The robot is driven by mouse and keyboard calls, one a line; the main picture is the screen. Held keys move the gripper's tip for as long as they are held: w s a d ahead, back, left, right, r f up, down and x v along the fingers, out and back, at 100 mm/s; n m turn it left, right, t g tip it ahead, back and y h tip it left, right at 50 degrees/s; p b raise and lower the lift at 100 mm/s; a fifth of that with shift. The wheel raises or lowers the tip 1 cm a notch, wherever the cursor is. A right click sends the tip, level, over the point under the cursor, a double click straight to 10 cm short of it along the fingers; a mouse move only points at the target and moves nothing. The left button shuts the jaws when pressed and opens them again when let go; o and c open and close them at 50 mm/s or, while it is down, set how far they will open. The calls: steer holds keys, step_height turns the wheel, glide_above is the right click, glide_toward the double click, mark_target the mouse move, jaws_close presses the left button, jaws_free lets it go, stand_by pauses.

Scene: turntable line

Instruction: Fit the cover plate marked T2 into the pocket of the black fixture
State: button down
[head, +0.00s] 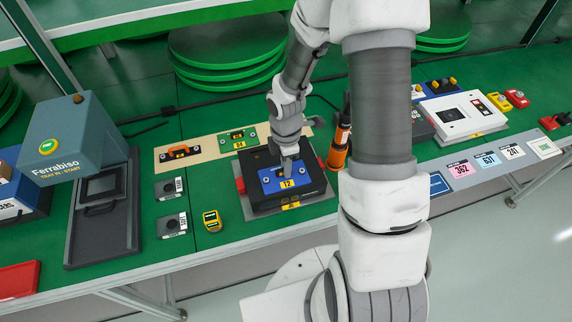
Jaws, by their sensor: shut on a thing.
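The cover plate marked T2 (271,184) is blue with a yellow label and shows over the top of the black fixture (318,188). From this view I cannot tell whether it sits in the pocket or is held just above it. My gripper (286,168) points down at the middle of the plate and is shut on it. The pocket itself is hidden under the plate and the gripper. The fixture lies on the green bench with a red part (240,185) at its left side.
A beige board (208,148) with an orange-handled plate (180,152) and a green plate (237,140) lies behind left. An orange-and-black tool (339,145) stands close right of the fixture. A yellow device (211,220) and the Ferrabiso station (75,140) are left.

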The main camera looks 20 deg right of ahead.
steer(key=shift+c, duration=1.8)
jaws_free()
steer(key=shift+r+p, duration=3.4)
steer(key=shift+r, duration=0.4)
